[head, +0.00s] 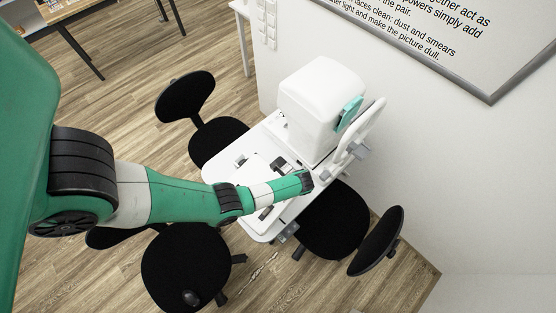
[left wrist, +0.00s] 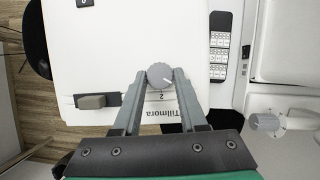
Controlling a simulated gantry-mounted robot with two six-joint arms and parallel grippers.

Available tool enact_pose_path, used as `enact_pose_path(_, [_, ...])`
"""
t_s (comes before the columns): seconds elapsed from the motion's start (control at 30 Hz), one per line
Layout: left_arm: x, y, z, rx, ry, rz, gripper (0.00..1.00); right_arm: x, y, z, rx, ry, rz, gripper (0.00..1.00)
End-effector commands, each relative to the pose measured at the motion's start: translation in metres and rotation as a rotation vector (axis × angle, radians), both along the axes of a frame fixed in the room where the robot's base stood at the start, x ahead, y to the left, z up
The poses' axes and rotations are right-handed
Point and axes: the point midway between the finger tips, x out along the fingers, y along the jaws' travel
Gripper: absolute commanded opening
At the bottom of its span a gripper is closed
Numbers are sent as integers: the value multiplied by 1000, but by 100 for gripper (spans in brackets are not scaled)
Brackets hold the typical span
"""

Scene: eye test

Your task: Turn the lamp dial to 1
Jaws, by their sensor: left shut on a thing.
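The grey round lamp dial (left wrist: 160,75) sits on a white panel in the left wrist view, with a pale pointer line toward the lower right. A printed 2 (left wrist: 162,97) shows just below it. My left gripper (left wrist: 160,79) is shut on the dial, one finger on each side. The panel also bears an upside-down name (left wrist: 161,112). No 1 can be made out. In the head view my left arm reaches over the white table (head: 262,229), and the dial cannot be made out there. My right gripper is not in view.
In the left wrist view a grey-brown switch (left wrist: 93,101) is left of the dial, a button panel (left wrist: 219,55) right of it, and another grey knob (left wrist: 265,122) further right. In the head view a tall white instrument (head: 318,105) stands behind; black chairs (head: 185,265) surround the table.

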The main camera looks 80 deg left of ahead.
Motion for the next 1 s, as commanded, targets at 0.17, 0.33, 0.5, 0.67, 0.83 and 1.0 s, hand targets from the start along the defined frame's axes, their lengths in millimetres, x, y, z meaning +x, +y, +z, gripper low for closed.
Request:
enact_pose_path(0.17, [1,0,0,-1,-1,38,0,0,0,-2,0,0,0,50])
enact_pose_path(0.33, [1,0,0,0,-1,48,0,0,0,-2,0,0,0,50])
enact_pose_path(0.5, [1,0,0,0,-1,48,0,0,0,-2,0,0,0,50])
enact_pose_path(0.67, [1,0,0,-1,-1,48,51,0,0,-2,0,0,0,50])
enact_pose_path(0.83, [1,0,0,-1,-1,48,72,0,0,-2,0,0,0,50])
enact_pose_path(1.0, [0,0,0,-1,-1,48,72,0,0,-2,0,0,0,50])
